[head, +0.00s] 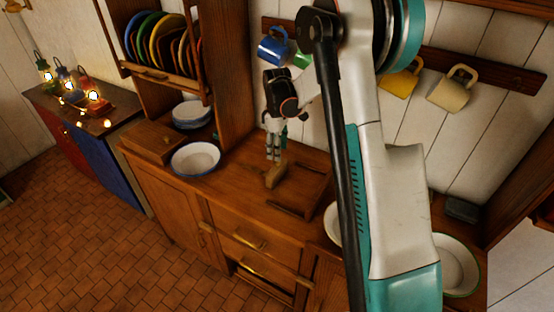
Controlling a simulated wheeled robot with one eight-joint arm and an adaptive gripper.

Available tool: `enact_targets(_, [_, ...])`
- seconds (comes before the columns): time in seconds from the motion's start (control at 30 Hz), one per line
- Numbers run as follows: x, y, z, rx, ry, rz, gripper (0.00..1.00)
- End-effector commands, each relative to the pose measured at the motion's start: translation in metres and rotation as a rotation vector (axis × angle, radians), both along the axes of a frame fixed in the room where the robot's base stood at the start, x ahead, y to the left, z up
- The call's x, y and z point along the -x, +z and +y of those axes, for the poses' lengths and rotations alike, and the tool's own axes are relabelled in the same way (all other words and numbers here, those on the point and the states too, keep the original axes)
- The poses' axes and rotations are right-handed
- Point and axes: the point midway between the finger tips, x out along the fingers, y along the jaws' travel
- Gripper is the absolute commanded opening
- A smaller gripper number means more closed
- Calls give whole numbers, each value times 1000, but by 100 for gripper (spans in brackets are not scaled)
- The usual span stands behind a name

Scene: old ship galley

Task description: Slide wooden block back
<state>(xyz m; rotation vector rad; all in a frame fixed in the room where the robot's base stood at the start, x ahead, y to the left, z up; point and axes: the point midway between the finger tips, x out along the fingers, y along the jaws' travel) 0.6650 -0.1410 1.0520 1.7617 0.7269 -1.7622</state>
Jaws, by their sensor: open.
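The wooden block (275,174) is a small light-brown piece on the wooden counter (236,196), just left of a dark framed panel or board (305,185). My gripper (273,155) points down right above the block, its fingertips close to the block's top or far end. The fingers look open, but they are small here. I cannot tell whether they touch the block. My arm covers the counter to the right of the panel.
A white bowl with a blue rim (195,159) stands left of the gripper, with stacked bowls (192,112) behind it. A plate rack (163,44) rises at the back left. Mugs hang on the wall, including a yellow mug (401,82). A green-rimmed bowl (456,262) is at the right.

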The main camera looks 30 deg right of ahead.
Motion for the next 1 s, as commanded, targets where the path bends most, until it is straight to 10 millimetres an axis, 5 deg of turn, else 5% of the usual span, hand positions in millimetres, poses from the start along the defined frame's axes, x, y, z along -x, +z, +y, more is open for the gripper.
enact_targets(0.3, [0,-43,0,0,0,0,46])
enact_targets(0.7, [0,-49,0,0,0,0,46])
enact_targets(0.9, [0,-49,0,0,0,0,1])
enact_targets(1.0, [0,-48,0,0,0,0,0])
